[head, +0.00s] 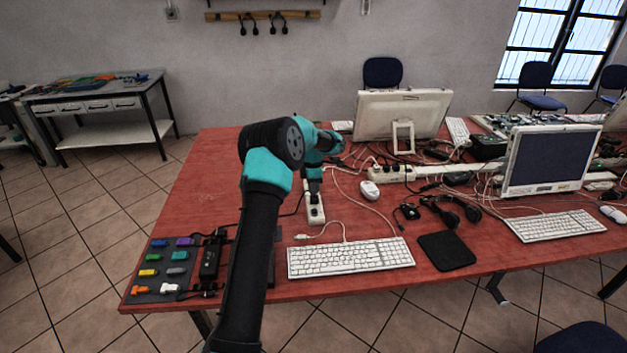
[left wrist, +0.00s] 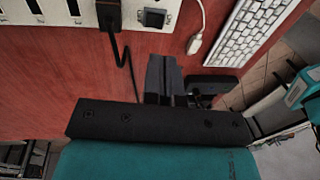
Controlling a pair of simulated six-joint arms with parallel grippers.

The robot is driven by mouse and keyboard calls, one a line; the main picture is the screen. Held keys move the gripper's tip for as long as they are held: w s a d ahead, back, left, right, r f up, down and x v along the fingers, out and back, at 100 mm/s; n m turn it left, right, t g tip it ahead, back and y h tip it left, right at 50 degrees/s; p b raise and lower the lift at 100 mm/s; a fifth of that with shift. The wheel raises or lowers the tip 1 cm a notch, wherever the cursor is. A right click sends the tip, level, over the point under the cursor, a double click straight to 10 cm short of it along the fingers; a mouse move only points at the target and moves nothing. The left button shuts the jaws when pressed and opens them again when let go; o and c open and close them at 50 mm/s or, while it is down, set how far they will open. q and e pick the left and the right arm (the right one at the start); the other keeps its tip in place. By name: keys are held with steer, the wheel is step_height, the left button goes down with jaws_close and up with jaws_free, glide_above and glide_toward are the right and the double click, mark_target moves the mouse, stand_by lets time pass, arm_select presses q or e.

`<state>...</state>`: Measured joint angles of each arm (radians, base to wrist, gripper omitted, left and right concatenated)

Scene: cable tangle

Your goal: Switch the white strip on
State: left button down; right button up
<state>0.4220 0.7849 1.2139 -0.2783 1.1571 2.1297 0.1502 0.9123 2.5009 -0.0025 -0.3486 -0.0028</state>
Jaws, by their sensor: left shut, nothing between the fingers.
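The white strip (head: 317,219) lies on the red table behind the white keyboard, partly covered by my left gripper in the head view. In the left wrist view the strip (left wrist: 88,17) crosses the top left, with dark sockets and a black plug (left wrist: 109,14) in it. A dark rocker switch (left wrist: 154,18) sits near its end, beside the plug. My left gripper (left wrist: 165,62) is shut and empty, with its fingertips below the switch in that view, apart from it in the picture. The gripper also shows over the strip's far part in the head view (head: 314,183).
A second white strip (head: 392,173) lies farther back among tangled cables. A black cable runs from the plug. A tray of coloured blocks (head: 158,270) is at the left; bare table lies behind it.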

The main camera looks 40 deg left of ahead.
mark_target(315, 211)
arm_select(q)
steer(key=f, duration=0.5)
steer(key=d+f, duration=0.1)
steer(key=f, duration=0.1)
steer(key=shift+s+f, duration=0.4)
steer(key=shift+w, duration=0.1)
